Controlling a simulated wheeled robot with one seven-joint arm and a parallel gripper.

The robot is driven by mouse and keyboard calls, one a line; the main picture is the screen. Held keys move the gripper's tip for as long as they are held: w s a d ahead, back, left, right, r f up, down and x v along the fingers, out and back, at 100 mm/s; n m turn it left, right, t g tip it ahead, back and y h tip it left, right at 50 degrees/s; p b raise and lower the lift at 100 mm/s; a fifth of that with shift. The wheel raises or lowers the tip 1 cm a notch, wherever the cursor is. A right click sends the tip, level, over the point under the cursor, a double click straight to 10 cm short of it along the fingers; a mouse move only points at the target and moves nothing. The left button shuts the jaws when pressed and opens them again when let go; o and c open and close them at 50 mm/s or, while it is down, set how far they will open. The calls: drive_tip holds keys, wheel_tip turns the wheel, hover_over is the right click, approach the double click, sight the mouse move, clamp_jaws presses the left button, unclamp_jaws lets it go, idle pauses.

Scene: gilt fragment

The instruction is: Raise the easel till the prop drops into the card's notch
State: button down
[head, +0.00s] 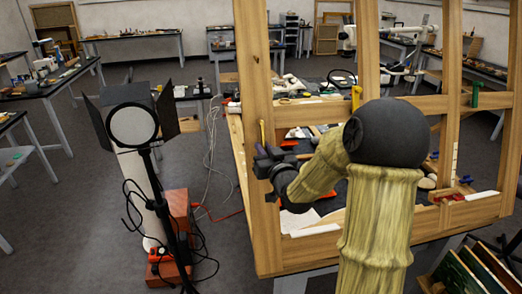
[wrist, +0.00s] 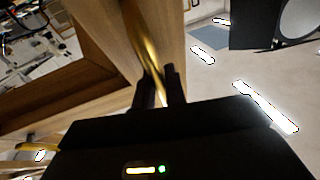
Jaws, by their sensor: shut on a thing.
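The easel (head: 256,70) is a large pale wooden frame, standing steeply upright at the table in the head view. Its wood also fills the upper middle of the wrist view (wrist: 100,72). My gripper (head: 265,160) is at the left upright. In the wrist view my gripper (wrist: 160,88) has its dark fingers close on either side of a thin gold strip (wrist: 148,50) along the wood; it is shut on this strip. A small yellow piece (head: 356,97) and a green piece (head: 476,93) show on other uprights. I cannot make out the prop or the card's notch.
A studio lamp (head: 131,124) stands left of the easel, with black cables and an orange box (head: 178,225) below it. Tools and loose parts lie on the work table behind the frame. Dark panels (head: 470,270) stand at the lower right. Grey floor is clear at left.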

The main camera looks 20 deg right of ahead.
drive_tip(key=c, duration=1.5)
unclamp_jaws()
drive_tip(key=shift+s, duration=0.1)
drive_tip(key=shift+o, duration=0.2)
drive_tip(key=s+d+b, duration=0.1)
drive_tip(key=s+b, duration=1.1)
drive_tip(key=s, duration=0.5)
drive_tip(key=shift+s+d+f+b, duration=0.15)
drive_tip(key=shift+d+f+b, duration=0.2)
